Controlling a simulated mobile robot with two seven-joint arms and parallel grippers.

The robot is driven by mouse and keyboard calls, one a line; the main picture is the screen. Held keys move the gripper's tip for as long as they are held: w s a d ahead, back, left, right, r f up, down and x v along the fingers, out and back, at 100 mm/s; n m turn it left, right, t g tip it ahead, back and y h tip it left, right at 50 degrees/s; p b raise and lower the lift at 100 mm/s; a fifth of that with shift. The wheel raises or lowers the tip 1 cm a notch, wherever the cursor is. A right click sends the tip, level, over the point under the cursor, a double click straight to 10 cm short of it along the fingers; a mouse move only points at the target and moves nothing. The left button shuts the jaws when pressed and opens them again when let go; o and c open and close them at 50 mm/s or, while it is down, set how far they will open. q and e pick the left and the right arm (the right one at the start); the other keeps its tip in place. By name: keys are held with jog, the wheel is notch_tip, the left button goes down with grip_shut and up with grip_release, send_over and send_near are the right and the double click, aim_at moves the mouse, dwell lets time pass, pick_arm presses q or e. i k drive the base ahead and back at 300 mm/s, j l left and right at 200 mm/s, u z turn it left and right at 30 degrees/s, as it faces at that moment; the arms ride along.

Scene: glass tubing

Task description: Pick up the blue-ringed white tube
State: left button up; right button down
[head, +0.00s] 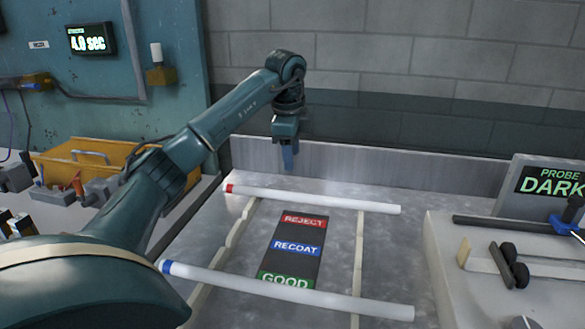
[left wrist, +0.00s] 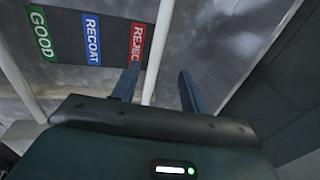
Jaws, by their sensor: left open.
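The blue-ringed white tube (head: 290,290) lies across two pale rails at the front, its blue ring at the left end. A red-ringed white tube (head: 312,199) lies across the rails farther back. My left gripper (head: 289,158) is above and behind the red-ringed tube, far from the blue-ringed one. In the left wrist view its fingers (left wrist: 158,88) are apart and empty. The red-ringed tube (left wrist: 159,50) runs between them in the picture, apparently below. The tube by the GOOD label (left wrist: 20,82) appears to be the blue-ringed one; its ring is not visible there.
A dark panel (head: 297,248) labelled REJECT, RECOAT and GOOD lies between the rails. A light block at right carries a probe display (head: 552,183) reading DARK and a dark rod (head: 500,224). A yellow bin (head: 100,150) stands at left. A low metal wall (head: 400,178) closes the back.

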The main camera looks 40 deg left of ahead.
aim_at(397, 312)
jog(key=k+l, duration=0.55)
jog(key=l, duration=0.2)
jog(key=k+l, duration=0.6)
jog(key=l, duration=0.1)
